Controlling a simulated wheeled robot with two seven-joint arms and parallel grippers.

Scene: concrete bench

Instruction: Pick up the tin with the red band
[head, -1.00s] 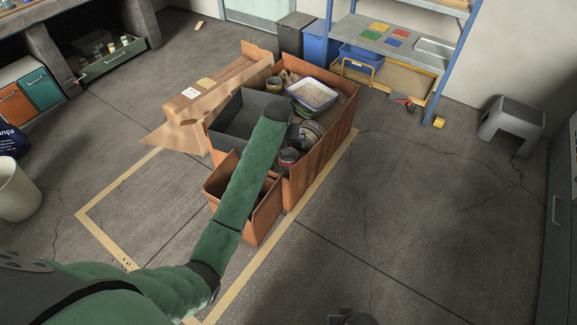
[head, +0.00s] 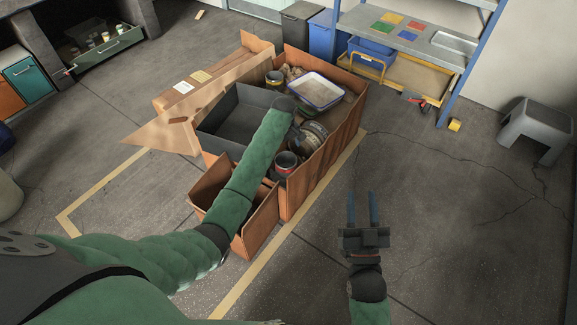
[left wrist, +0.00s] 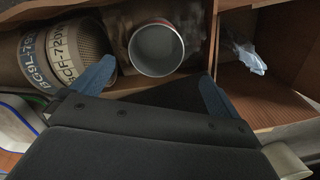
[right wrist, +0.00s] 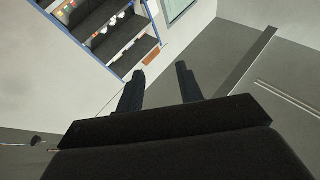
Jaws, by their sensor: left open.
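The tin with the red band (head: 286,163) stands in the near end of the large brown box, partly covered by my left arm in the head view. In the left wrist view the tin (left wrist: 156,48) shows its open grey mouth and red side, just beyond and between my left fingertips. My right gripper (head: 362,195) is open and empty over the floor, right of the box. In the right wrist view its fingers (right wrist: 160,68) are apart.
A large lettered can (left wrist: 72,52) lies beside the tin. The brown box (head: 326,165) also holds a blue-rimmed white tray (head: 316,91), a yellow-banded tin (head: 274,78) and a grey bin (head: 232,117). A smaller brown box (head: 262,222) adjoins it.

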